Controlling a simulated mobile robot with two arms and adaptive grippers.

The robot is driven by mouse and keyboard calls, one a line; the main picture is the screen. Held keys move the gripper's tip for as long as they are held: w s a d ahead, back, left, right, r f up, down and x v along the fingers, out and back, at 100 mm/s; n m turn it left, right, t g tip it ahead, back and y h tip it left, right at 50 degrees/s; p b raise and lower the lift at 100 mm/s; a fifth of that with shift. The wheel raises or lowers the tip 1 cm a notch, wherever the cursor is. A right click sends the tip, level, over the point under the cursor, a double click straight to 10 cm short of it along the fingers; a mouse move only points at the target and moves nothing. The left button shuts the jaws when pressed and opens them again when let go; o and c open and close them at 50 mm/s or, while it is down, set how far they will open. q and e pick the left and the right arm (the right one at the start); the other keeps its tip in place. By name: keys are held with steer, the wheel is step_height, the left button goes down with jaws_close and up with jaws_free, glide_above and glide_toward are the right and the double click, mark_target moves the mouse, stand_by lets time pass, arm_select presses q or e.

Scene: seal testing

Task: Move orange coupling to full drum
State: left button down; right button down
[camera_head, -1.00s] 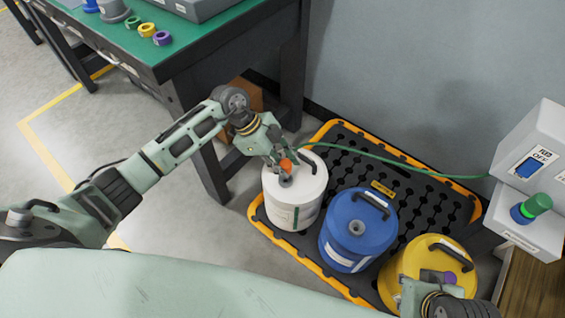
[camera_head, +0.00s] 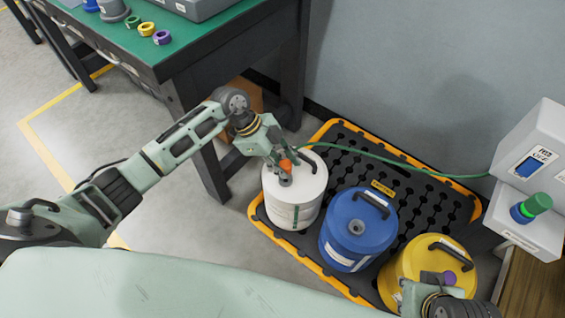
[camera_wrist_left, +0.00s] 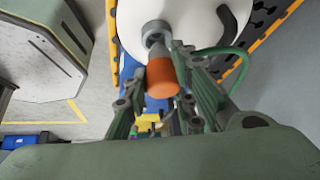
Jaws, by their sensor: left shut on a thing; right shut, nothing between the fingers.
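The orange coupling (camera_head: 286,165) is between the fingers of my left gripper (camera_head: 283,162), over the top of the white drum (camera_head: 294,213). In the left wrist view the orange coupling (camera_wrist_left: 162,80) shows close up, with the drum's grey neck (camera_wrist_left: 156,35) beyond it. I cannot tell whether coupling and neck touch. The blue drum (camera_head: 343,248) stands beside the white one, and the yellow drum (camera_head: 418,262) is at the right with a purple piece (camera_head: 449,278) on top. My right gripper (camera_head: 408,292) is low at the yellow drum, partly cut off; its fingertips are unclear.
The drums stand on a black grated pallet (camera_head: 410,185) with an orange rim. A green hose (camera_head: 410,168) runs from the white drum area to a grey box (camera_head: 525,225) at right. A green-topped table (camera_head: 195,42) holds several coloured rings. A wall closes the back.

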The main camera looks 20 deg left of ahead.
arm_select(q)
steer(key=shift+f, duration=0.6)
arm_select(e)
steer(key=shift+w+a+f, duration=0.1)
arm_select(q)
steer(key=shift+f, duration=0.4)
arm_select(e)
steer(key=shift+w+a, duration=0.1)
steer(key=shift+w, duration=0.3)
arm_select(q)
steer(key=shift+f, duration=0.15)
steer(key=c, duration=1.4)
jaws_free()
arm_select(e)
steer(key=shift+w+t, duration=0.3)
steer(key=shift+t, duration=0.1)
arm_select(q)
steer(key=v, duration=1.2)
